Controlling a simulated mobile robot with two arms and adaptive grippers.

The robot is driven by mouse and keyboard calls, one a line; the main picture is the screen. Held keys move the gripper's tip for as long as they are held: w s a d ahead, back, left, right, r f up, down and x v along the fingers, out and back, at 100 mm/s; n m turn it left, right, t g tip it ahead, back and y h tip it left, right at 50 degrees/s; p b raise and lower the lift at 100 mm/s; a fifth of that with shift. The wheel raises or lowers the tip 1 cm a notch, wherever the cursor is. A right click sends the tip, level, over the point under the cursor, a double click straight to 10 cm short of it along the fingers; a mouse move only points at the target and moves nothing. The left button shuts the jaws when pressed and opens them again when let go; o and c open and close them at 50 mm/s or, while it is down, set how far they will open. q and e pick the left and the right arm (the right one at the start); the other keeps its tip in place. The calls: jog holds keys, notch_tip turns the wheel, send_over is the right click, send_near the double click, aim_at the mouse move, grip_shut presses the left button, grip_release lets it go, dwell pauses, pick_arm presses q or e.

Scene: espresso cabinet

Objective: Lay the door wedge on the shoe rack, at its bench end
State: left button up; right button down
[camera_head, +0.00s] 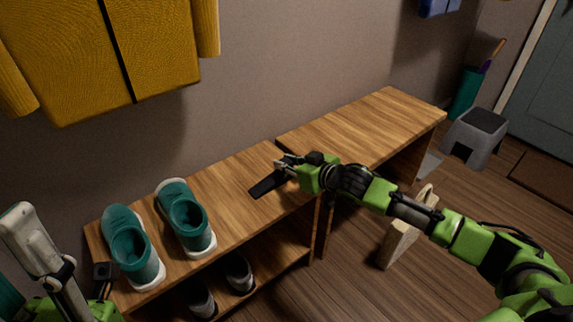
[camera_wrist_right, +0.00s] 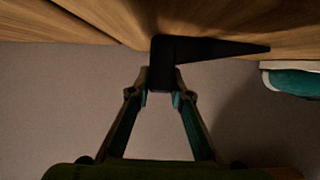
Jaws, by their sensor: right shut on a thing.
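The black door wedge (camera_head: 267,185) is over the shoe rack's wooden top (camera_head: 232,190), near the end beside the bench (camera_head: 365,125). My right gripper (camera_head: 287,165) is shut on the wedge's thick end, and the thin end points left toward the boots. In the right wrist view the wedge (camera_wrist_right: 210,49) shows at the fingertips (camera_wrist_right: 160,92), close against the wood. I cannot tell whether it touches the top. Part of my left arm shows at the lower left; whether its gripper is open is unclear.
Two teal boots (camera_head: 130,250) (camera_head: 186,218) stand on the rack's left part. Dark shoes (camera_head: 239,273) sit on the lower shelf. A yellow coat (camera_head: 110,50) hangs above. A grey step stool (camera_head: 474,137) and a beige wooden object (camera_head: 398,243) are on the floor. The bench top is clear.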

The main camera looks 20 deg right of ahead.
jog(key=c, duration=1.8)
grip_release()
jog(key=shift+c, duration=0.2)
jog(key=shift+r, duration=0.1)
